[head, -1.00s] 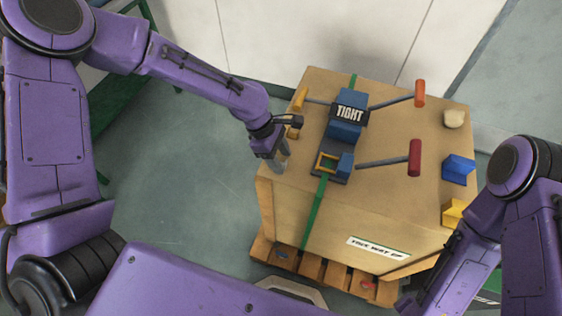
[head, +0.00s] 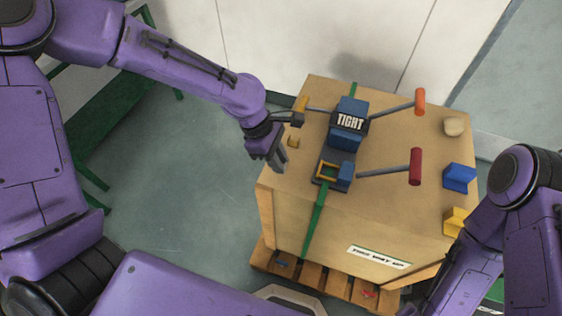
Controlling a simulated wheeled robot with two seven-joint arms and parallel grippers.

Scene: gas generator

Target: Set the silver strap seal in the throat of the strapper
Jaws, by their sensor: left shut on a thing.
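The strapper (head: 347,138) is a blue and dark grey tool marked TIGHT on top of a large carton. Its near end has a small yellow-framed opening (head: 326,171), perhaps the throat, beside a blue block. A green strap (head: 314,218) runs under it and down the carton's front. My left gripper (head: 279,163) is over the carton's left edge, left of the strapper and apart from it. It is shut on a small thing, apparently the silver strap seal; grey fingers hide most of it. My right arm is at the lower right, its gripper out of view.
The carton (head: 390,220) stands on a wooden pallet (head: 322,284). Red (head: 415,167) and orange (head: 420,101) handles stick out right of the strapper. A blue block (head: 459,177), yellow block (head: 453,220) and beige lump (head: 454,127) lie along the right edge.

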